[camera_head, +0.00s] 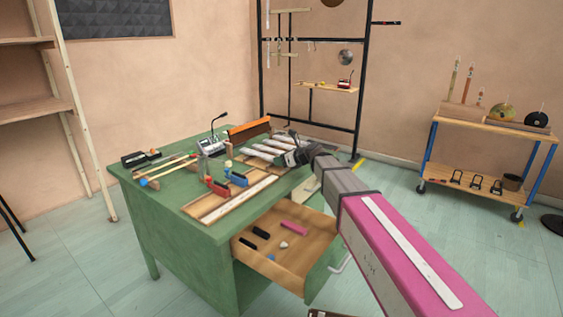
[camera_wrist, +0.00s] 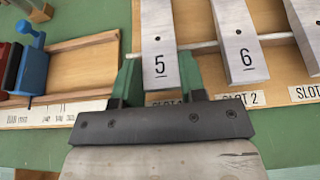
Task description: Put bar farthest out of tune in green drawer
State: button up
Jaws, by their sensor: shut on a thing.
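Several pale metal bars lie in a row on a wooden rack on the green desk (camera_head: 186,222). In the wrist view, bar 5 (camera_wrist: 159,40) lies between the fingers of my gripper (camera_wrist: 158,80), at the place labelled slot 1. My gripper is shut on bar 5, near its numbered end. Bar 6 (camera_wrist: 239,45) lies to its right above the slot 2 label (camera_wrist: 240,99). In the head view my gripper (camera_head: 290,157) is over the near end of the bars and hides part of them. The desk's drawer (camera_head: 300,262) is pulled open, with a wooden inside.
The drawer holds a pink block (camera_head: 294,226), dark pieces and a small white piece. A blue clamp (camera_head: 236,177) and a red clamp (camera_head: 217,187) stand left of the bars. A meter with a microphone (camera_head: 212,145) stands behind. The drawer's middle has free room.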

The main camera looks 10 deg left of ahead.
jog(key=shift+f, duration=0.25)
jog(key=shift+f, duration=0.15)
jog(key=o, duration=1)
jog(key=shift+o, duration=0.2)
